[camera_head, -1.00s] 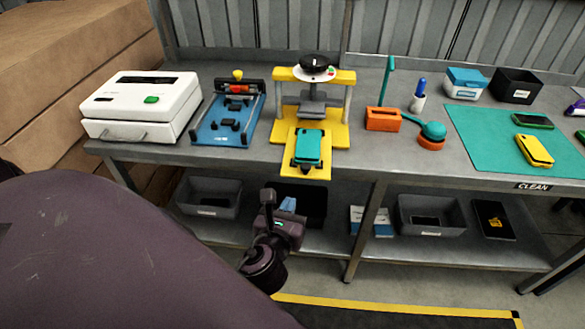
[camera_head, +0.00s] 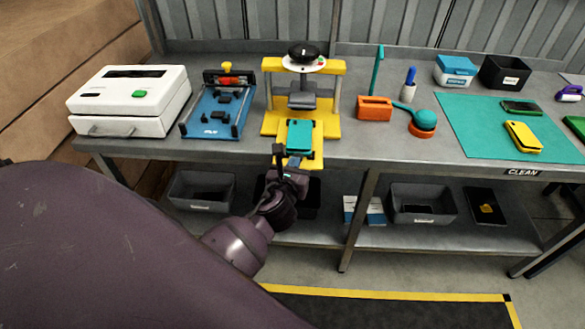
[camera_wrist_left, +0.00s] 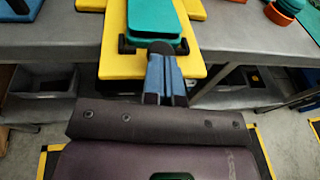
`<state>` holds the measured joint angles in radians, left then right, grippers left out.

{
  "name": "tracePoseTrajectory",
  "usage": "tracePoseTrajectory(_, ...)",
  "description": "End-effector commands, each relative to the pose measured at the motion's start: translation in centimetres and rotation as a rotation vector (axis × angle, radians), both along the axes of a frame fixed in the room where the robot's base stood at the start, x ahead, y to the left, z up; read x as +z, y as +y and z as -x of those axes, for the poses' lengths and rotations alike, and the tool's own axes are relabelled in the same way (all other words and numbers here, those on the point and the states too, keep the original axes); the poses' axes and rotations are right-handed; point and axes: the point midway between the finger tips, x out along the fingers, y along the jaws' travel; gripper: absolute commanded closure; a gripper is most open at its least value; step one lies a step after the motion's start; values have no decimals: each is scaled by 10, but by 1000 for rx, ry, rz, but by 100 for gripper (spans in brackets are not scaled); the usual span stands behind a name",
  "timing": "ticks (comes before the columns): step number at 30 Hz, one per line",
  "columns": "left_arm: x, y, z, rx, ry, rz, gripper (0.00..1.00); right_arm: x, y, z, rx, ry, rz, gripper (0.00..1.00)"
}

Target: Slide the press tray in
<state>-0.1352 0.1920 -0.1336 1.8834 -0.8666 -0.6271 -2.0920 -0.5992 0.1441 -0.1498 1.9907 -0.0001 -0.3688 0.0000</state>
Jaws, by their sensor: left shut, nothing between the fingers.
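The yellow press (camera_head: 303,95) stands on the bench with a black knob on top. Its yellow tray (camera_head: 317,160) sticks out in front, over the bench's front edge, and carries a teal phone (camera_head: 299,137) in a dark holder. In the left wrist view the tray (camera_wrist_left: 110,66) and the phone (camera_wrist_left: 152,18) show at the top. My left gripper (camera_head: 280,156) is shut and empty at the tray's front end. Its blue fingers (camera_wrist_left: 163,62) overlap the tray's front in the wrist view; whether they touch it I cannot tell. My right gripper is out of view.
A blue fixture (camera_head: 217,112) and a white machine (camera_head: 130,98) stand left of the press. An orange holder (camera_head: 374,108) and a green mat (camera_head: 480,140) lie to the right. Grey bins (camera_head: 422,203) sit on the lower shelf.

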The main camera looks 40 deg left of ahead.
Motion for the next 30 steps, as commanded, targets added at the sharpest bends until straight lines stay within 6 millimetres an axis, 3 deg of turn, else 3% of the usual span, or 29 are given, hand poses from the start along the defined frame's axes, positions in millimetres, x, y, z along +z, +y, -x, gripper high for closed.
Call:
tracePoseTrajectory(9,0,0,-1,0,-1,0,100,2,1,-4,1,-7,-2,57)
tracePoseTrajectory(14,2,6,-11,0,-1,-3,100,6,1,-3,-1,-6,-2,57)
tracePoseTrajectory(30,2,64,-104,-1,-1,-5,100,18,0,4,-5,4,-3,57)
